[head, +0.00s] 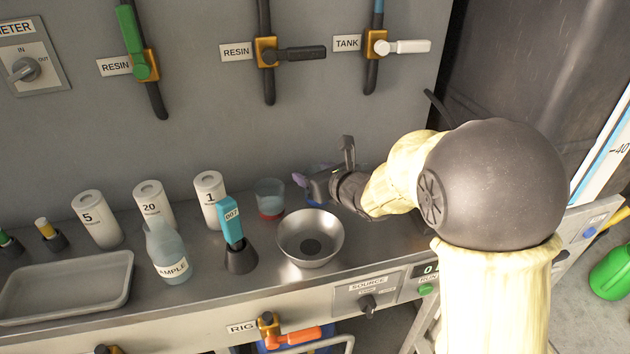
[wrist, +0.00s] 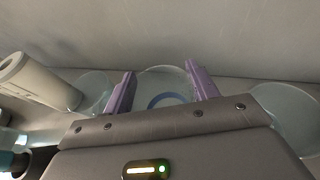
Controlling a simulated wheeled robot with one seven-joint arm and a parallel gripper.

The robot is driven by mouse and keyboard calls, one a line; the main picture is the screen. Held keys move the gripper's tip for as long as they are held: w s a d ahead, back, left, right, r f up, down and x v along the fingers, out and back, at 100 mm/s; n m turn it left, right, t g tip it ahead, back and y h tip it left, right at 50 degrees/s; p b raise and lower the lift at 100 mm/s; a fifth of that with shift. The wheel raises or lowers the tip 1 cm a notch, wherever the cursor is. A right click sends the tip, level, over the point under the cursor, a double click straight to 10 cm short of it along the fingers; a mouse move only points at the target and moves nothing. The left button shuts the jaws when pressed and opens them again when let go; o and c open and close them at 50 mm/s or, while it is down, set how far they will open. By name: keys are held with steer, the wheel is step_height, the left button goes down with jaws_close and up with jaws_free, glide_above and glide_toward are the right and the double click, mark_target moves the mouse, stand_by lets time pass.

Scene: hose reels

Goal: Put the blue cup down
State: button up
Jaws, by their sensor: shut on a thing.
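My gripper (head: 302,182) reaches over the back of the steel counter, right of a clear cup with red in its base (head: 270,199). In the wrist view its two purple fingers (wrist: 163,88) are shut on the blue cup (wrist: 167,100), a clear cup with a blue ring.
Clear cups stand left (wrist: 94,88) and right (wrist: 288,112) of the held one in the wrist view. A steel bowl (head: 310,226), a teal-handled tool in a holder (head: 232,220) and a white cylinder marked 1 (head: 209,190) are nearby. The grey wall is close behind.

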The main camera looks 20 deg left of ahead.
steer(key=shift+f, duration=0.7)
steer(key=shift+f, duration=0.15)
steer(key=o, duration=1)
steer(key=shift+r, duration=0.2)
steer(key=shift+s+d, duration=0.1)
steer(key=shift+d, duration=0.05)
steer(key=v, duration=1.1)
steer(key=shift+s+d+r+p, duration=0.15)
steer(key=shift+s+p, duration=0.05)
steer(key=shift+p, duration=0.2)
